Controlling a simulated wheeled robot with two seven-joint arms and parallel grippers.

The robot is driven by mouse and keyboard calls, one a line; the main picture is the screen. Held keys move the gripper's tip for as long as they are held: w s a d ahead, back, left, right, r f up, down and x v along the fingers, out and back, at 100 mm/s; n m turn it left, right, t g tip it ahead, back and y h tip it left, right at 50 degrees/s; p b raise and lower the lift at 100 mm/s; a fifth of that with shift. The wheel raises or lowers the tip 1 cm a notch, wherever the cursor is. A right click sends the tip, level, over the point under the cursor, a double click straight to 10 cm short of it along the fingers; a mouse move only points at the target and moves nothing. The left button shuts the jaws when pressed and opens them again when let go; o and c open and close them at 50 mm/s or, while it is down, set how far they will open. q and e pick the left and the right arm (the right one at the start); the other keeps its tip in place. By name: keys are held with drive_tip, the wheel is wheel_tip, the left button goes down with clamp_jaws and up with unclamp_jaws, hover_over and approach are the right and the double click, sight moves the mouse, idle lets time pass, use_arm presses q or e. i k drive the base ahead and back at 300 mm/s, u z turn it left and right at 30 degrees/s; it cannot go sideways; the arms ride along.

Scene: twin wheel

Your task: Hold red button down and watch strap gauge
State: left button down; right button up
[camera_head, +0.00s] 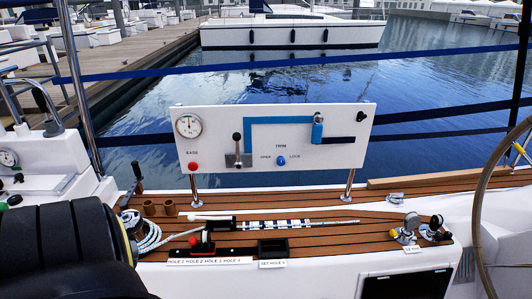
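A red button (193,166) sits low on the left of a white upright panel (225,112), under the word EASE. A round white dial gauge (188,126) is above it, its needle pointing roughly upward; its figures are too small to read. A blue strap (280,121) runs across the panel to a blue fitting (317,132) at the right. Neither of my grippers shows, and nothing touches the red button.
A large black rounded body (60,250) fills the lower left. Black trays (272,249), a striped rod (285,224) and a coiled rope (147,237) lie on the wooden bench before the panel. A steering wheel rim (480,215) stands at right. Water lies behind the panel.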

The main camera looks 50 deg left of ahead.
sight(192, 166)
drive_tip(key=z, duration=0.35)
drive_tip(key=k, duration=1.35)
drive_tip(key=u, duration=1.5)
drive_tip(key=i, duration=0.5)
drive_tip(key=u, duration=0.1)
